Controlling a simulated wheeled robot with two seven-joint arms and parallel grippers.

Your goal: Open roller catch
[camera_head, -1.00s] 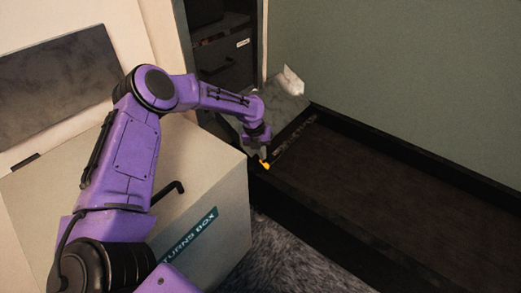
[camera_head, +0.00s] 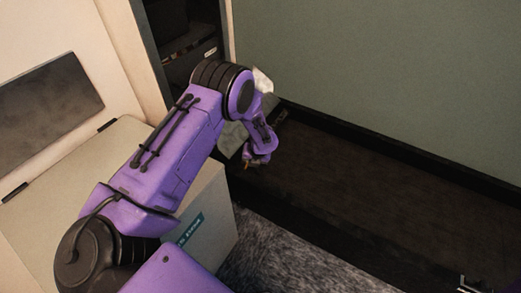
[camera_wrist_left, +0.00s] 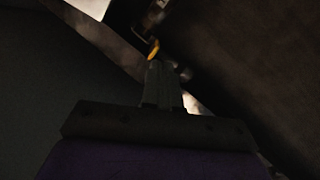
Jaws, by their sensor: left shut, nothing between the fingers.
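A small orange-yellow piece, which looks like the roller catch (camera_head: 247,163), shows at the near left end of the dark roller bed (camera_head: 370,190). In the left wrist view the orange piece (camera_wrist_left: 153,50) lies just beyond my fingertips. My left gripper (camera_head: 256,161) is at that end of the bed, close to the orange piece, and its shut fingers (camera_wrist_left: 160,72) hold nothing. I cannot tell whether they touch the piece. The wrist and arm hide part of the catch area.
A pale returns box (camera_head: 205,215) with a teal label stands left of the bed, under my left arm. A grey-green wall (camera_head: 370,70) runs behind the bed. A dark cabinet (camera_head: 190,55) is at the back. A small metallic part (camera_head: 475,285) at the bottom right is unclear.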

